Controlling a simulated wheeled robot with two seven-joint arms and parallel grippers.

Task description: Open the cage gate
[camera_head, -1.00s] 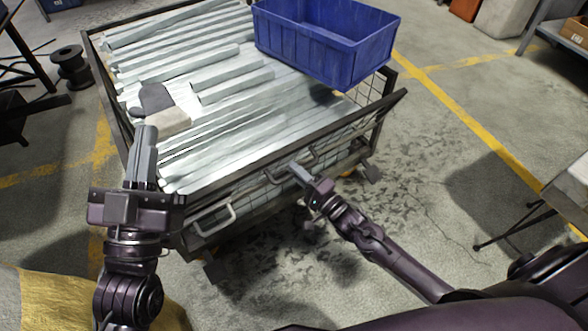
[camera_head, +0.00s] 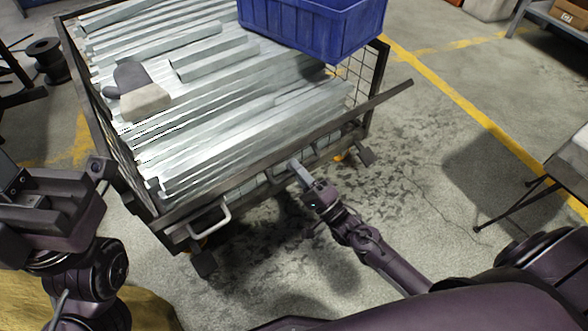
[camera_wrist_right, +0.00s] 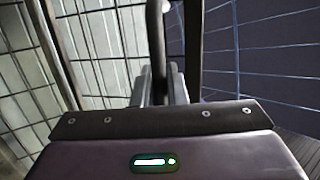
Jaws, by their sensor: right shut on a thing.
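The cage (camera_head: 108,168) is a dark-framed mesh bin full of long galvanized profiles. Its front gate has a dark top bar (camera_head: 385,98) whose right end sticks out past the right corner post. How far the gate stands from the frame is hard to tell. My right gripper (camera_head: 300,172) is at the gate's front, right of a pale U-shaped handle (camera_head: 211,220). In the right wrist view its fingers (camera_wrist_right: 160,88) are shut on a dark upright bar of the gate, with mesh on both sides. My left gripper (camera_head: 50,205) is at the left edge, away from the cage, its fingertips unclear.
A blue crate (camera_head: 315,28) stands on the profiles at the back right. A grey-and-beige glove (camera_head: 140,92) lies on them at the left. Yellow floor lines (camera_head: 470,108) and a stand with thin legs (camera_head: 515,208) are at the right. The floor before the cage is open.

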